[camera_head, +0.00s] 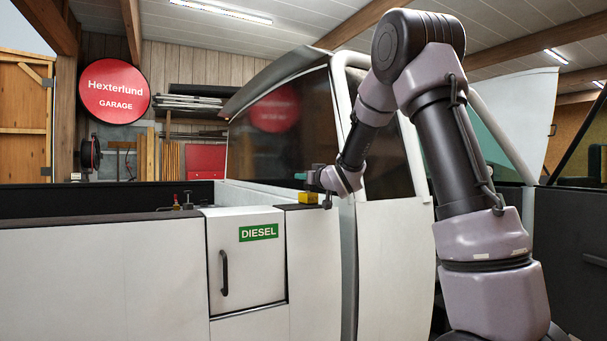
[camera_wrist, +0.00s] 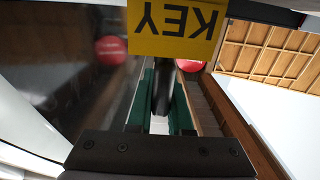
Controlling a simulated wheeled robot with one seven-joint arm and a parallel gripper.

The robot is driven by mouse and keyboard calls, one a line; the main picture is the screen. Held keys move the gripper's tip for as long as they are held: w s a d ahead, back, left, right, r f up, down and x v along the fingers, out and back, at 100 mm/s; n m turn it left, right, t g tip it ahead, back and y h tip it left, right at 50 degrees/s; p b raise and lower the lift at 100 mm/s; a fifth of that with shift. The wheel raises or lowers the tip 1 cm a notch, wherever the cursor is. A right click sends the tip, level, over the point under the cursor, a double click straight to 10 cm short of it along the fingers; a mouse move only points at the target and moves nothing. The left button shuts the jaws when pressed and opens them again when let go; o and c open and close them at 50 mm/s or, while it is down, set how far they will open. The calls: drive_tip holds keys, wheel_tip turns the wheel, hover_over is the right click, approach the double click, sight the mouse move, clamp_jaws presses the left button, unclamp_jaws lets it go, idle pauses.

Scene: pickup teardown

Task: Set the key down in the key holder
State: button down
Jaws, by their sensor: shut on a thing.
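My gripper (camera_head: 315,177) reaches left over the truck bed's side wall, beside the cab. In the wrist view its green fingers (camera_wrist: 163,78) are shut on a slim black thing, which I take to be the key (camera_wrist: 163,97). A yellow block stands on the wall's top edge just below my gripper, and I take it for the key holder (camera_head: 309,197). In the wrist view the key holder (camera_wrist: 175,32) shows upside down with the word KEY, above the fingertips. It overlaps the key's far end, so I cannot tell if they touch.
The truck cab (camera_head: 385,175) stands close on the right of my gripper. The white bed side has a DIESEL door (camera_head: 246,262). Small items (camera_head: 182,203) stand on the wall's edge to the left. The bed beyond is low and dark.

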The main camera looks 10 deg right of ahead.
drive_tip(key=shift+f, duration=0.15)
drive_tip(key=c, duration=0.8)
unclamp_jaws()
drive_tip(key=shift+o, duration=0.2)
drive_tip(key=shift+s, duration=0.1)
drive_tip(key=v, duration=1)
drive_tip(key=shift+s, duration=0.3)
drive_tip(key=shift+d, duration=0.15)
drive_tip(key=s+d+m+g+h, duration=0.2)
drive_tip(key=s+d+m+h, duration=0.2)
drive_tip(key=s+d, duration=0.25)
drive_tip(key=s+a+f+m+g, duration=0.1)
drive_tip(key=s+f+m+g, duration=0.1)
drive_tip(key=s, duration=1.1)
drive_tip(key=s+a+f+m+g, duration=0.1)
drive_tip(key=s+f+g, duration=0.3)
drive_tip(key=s, duration=0.9)
drive_tip(key=shift+s+a+f+m+g+y, duration=0.15)
drive_tip(key=shift+s+a+m+g+y, duration=0.2)
drive_tip(key=shift+a+g, duration=0.55)
